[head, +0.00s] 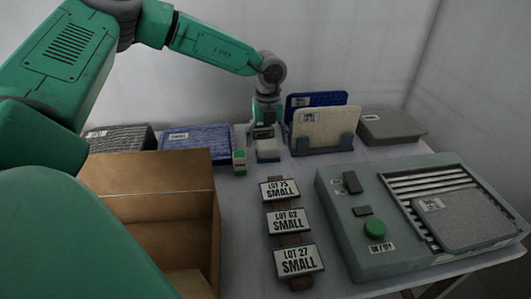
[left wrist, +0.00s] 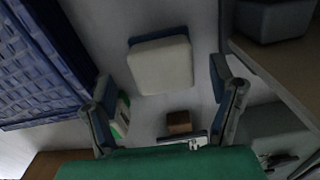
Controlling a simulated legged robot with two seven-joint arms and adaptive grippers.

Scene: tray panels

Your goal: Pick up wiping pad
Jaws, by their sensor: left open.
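The wiping pad (head: 268,151) is a small block with a pale top and a blue lower layer, lying flat on the table near the back. It also shows in the left wrist view (left wrist: 160,66), pale face toward the camera. My left gripper (head: 264,132) points down just above and behind the pad in the head view. In the left wrist view its two fingers (left wrist: 161,84) are spread apart with nothing between them gripped. The pad lies ahead of the fingers, apparently apart from them. My right gripper is not in view.
A small green-and-white box (head: 240,161) stands close left of the pad. A rack (head: 342,148) with upright panels stands close right. Lot signs (head: 287,222) are in front. A cardboard box (head: 150,180) is at left, a grey-green machine (head: 345,225) at right.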

